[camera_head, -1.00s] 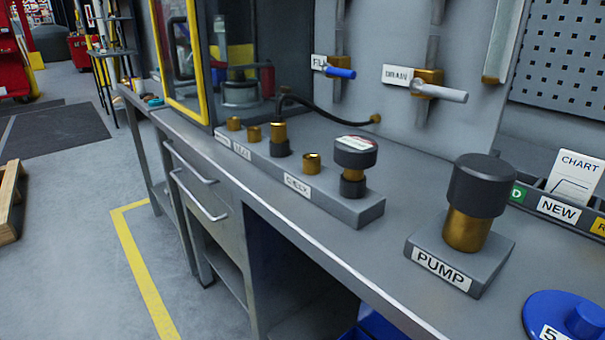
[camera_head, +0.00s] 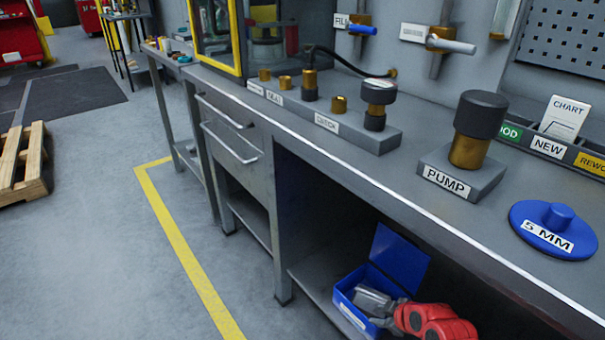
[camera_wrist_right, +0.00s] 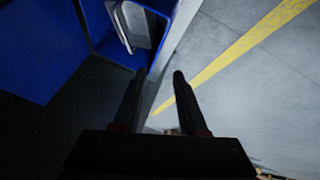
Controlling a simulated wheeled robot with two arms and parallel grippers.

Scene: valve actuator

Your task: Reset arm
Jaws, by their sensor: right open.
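My right gripper (camera_wrist_right: 160,78) shows in the right wrist view with its two dark fingers apart and nothing between them. Beyond the fingertips are a blue open box (camera_wrist_right: 185,18) and the floor. In the head view my right arm comes in at the bottom, beside the blue box (camera_head: 402,262) under the bench; its gripper is hard to make out there. A light grey object (camera_wrist_right: 134,26) lies in the box. My left gripper is in neither view.
The bench (camera_head: 300,140) carries a rack with several brass fittings (camera_head: 340,105), a PUMP block (camera_head: 462,172), a blue 5 MM disc (camera_head: 553,230) and a label tray (camera_head: 590,160). A wooden pallet (camera_head: 22,165) lies on the floor at left. The floor by the yellow line is clear.

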